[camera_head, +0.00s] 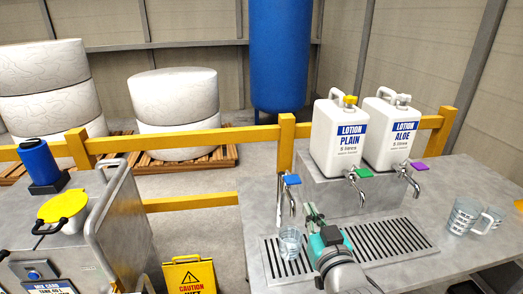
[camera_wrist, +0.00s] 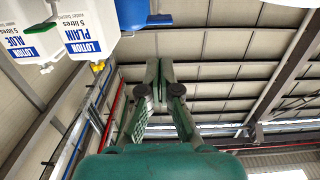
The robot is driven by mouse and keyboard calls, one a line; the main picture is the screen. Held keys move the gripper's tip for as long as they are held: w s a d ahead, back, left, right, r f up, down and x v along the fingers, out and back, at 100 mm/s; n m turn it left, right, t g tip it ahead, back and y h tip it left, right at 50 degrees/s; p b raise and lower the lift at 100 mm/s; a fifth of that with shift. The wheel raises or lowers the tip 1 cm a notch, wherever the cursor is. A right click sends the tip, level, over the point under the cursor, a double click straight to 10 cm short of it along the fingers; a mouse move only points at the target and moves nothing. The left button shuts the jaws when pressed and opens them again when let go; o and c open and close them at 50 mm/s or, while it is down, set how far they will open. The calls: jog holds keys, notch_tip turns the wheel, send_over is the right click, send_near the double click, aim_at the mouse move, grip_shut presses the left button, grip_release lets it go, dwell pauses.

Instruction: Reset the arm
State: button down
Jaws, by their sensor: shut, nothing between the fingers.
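My gripper (camera_head: 312,211) is above the slotted drip tray (camera_head: 395,243) in the head view. Its green fingers point up and away, beside a clear cup (camera_head: 290,242) on the tray. In the wrist view my gripper (camera_wrist: 160,72) has its fingertips together with nothing between them. Behind them is mostly roof, so the wrist camera looks upward.
A blue-handled tap (camera_head: 291,185) stands close left of my gripper. Lotion Plain (camera_head: 338,140) and Lotion Aloe (camera_head: 391,135) jugs with taps sit on a raised block. Measuring jugs (camera_head: 463,216) stand at right. A yellow rail (camera_head: 200,139) runs behind.

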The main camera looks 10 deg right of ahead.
jog(key=s+f+g, duration=0.1)
jog(key=s+f, duration=1.6)
jog(key=f, duration=0.2)
jog(key=s+f+g, duration=0.2)
jog(key=s+f, duration=0.1)
jog(key=s, duration=2.2)
jog(key=shift+f, duration=0.1)
dwell(1.8)
